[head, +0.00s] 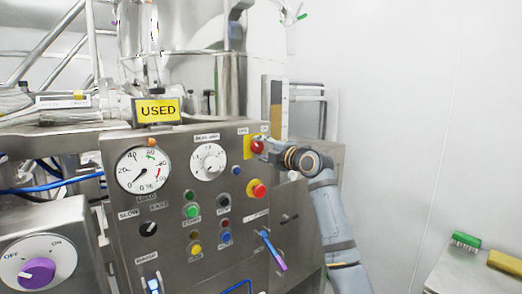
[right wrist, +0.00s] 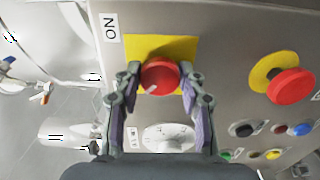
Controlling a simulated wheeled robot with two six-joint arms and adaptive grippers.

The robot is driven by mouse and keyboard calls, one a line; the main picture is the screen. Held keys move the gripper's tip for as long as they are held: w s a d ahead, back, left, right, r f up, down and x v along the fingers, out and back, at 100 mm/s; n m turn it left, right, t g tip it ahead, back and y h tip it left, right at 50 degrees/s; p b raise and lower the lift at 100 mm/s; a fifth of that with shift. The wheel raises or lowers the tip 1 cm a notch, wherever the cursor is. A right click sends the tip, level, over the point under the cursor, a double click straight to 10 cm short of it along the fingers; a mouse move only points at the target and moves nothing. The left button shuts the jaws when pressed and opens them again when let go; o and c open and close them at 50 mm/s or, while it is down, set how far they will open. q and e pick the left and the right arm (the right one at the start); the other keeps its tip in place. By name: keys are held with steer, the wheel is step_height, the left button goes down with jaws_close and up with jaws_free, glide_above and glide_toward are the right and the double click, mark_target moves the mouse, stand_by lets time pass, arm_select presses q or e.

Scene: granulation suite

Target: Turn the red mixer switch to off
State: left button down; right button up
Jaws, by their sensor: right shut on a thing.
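The red mixer switch (head: 257,146) is a round knob on a yellow plate (head: 247,147) at the panel's upper right. It also shows in the right wrist view (right wrist: 160,76), with a small white mark at its lower left. My right gripper (head: 264,147) reaches it from the right. In the right wrist view, its two fingers (right wrist: 161,84) are shut on the knob, one on each side. An ON label (right wrist: 110,27) stands at the upper left there. I cannot make out an OFF label beside the knob; a finger covers part of that side. My left gripper is not in view.
A red emergency-style button (head: 258,190) on yellow sits just below the switch. A white dial (head: 208,162) and a gauge (head: 144,169) are to the left. A blue-purple lever (head: 273,250) sticks out lower down. A USED sign (head: 156,110) stands on the panel top.

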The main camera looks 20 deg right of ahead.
steer(key=shift+f, duration=0.15)
steer(key=o, duration=1.2)
steer(key=shift+c, duration=0.2)
steer(key=shift+s, duration=0.15)
steer(key=v, duration=1.1)
steer(key=shift+s, duration=0.4)
steer(key=shift+d, duration=0.15)
